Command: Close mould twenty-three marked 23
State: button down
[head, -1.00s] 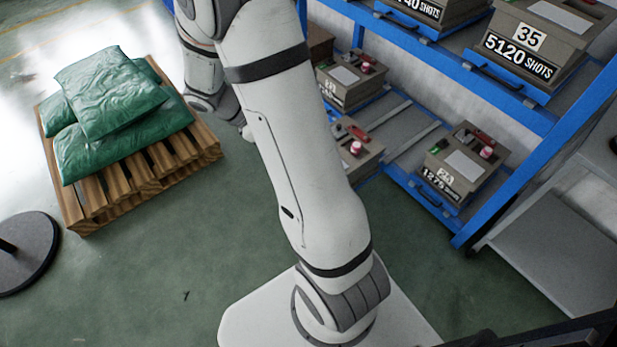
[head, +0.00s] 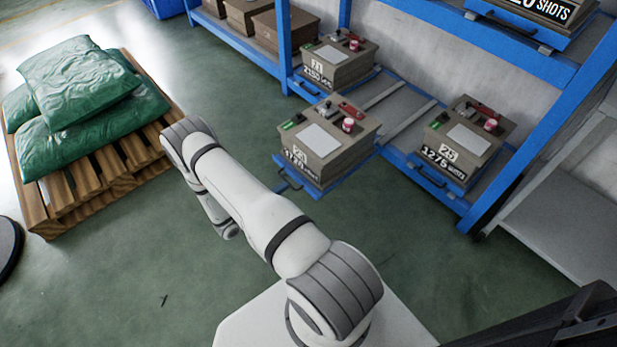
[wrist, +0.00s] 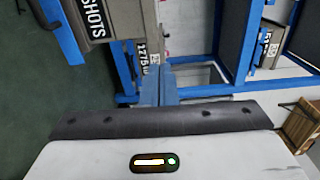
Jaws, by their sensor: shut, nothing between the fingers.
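A grey-brown mould (head: 332,165) stands on a blue pull-out tray (head: 340,190) that juts forward of its neighbours on the lower shelf. Its plate begins with 2; the second digit is too blurred to read. On top are a white label, a red part, a green part and a pink-red knob. In the wrist view, a mould side marked SHOTS (wrist: 95,18), probably this mould, is close at the upper left. My gripper (wrist: 158,72) is shut and empty in the wrist view, apart from this mould. The head view does not show the fingers clearly.
Mould 25 (head: 465,138) stands to the right and another mould (head: 340,62) behind left, both further back on the shelf. A blue upright (head: 284,45) stands behind. A pallet (head: 75,200) with green sacks is at left. Green floor lies clear before the tray.

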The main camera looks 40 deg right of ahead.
jog(key=f, duration=0.1)
jog(key=b, duration=0.3)
send_near(319, 164)
jog(key=shift+n, duration=0.3)
jog(key=d, duration=0.6)
jog(key=shift+w+d+r, duration=0.15)
jog(key=shift+d+r, duration=0.05)
jog(key=shift+d, duration=0.2)
